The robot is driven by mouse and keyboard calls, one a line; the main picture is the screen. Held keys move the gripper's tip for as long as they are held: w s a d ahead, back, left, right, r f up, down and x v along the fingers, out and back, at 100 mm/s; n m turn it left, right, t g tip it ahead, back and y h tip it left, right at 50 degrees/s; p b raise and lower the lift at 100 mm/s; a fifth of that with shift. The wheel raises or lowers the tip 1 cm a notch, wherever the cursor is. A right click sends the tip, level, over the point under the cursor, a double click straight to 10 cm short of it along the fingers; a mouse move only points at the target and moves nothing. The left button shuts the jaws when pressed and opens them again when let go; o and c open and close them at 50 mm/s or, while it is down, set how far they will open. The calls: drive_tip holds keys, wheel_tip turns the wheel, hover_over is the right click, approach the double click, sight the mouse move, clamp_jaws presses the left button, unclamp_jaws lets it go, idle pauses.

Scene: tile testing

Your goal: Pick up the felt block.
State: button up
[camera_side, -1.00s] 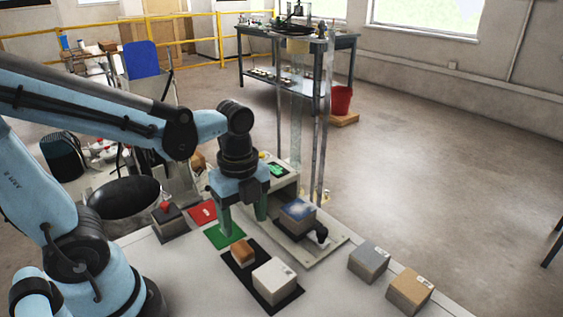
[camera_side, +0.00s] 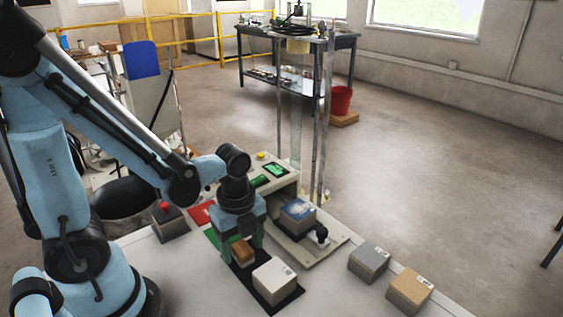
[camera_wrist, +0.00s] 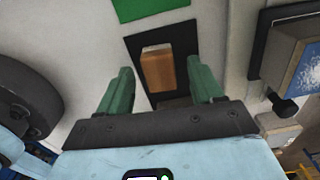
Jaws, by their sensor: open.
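A small orange-brown block (camera_side: 242,250) lies on a black mat (camera_side: 238,279) in the side view. I cannot tell from its look whether it is the felt block. In the wrist view the brown block (camera_wrist: 158,72) shows ahead between my fingers. My gripper (camera_side: 243,256) is open, pointing down, with one green finger on each side of the brown block. The wrist view shows both fingers of my gripper (camera_wrist: 160,66) apart. I cannot tell whether they touch the block.
A white block (camera_side: 274,279) stands close by on the same mat. A blue-topped block (camera_side: 298,213) sits on the test machine to the right. A grey block (camera_side: 369,262) and a tan block (camera_side: 409,290) stand farther right. A red-button box (camera_side: 170,222) is at left.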

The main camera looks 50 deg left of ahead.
drive_tip(key=shift+f, duration=0.7)
drive_tip(key=c, duration=1)
drive_tip(key=shift+r, duration=0.15)
drive_tip(key=shift+c, duration=0.3)
drive_tip(key=shift+r, duration=0.75)
wheel_tip(320, 180, up, 2)
drive_tip(key=s+d+r, duration=0.6)
drive_tip(key=d+r, duration=0.1)
drive_tip(key=d, duration=0.3)
drive_tip(key=shift+r, duration=0.1)
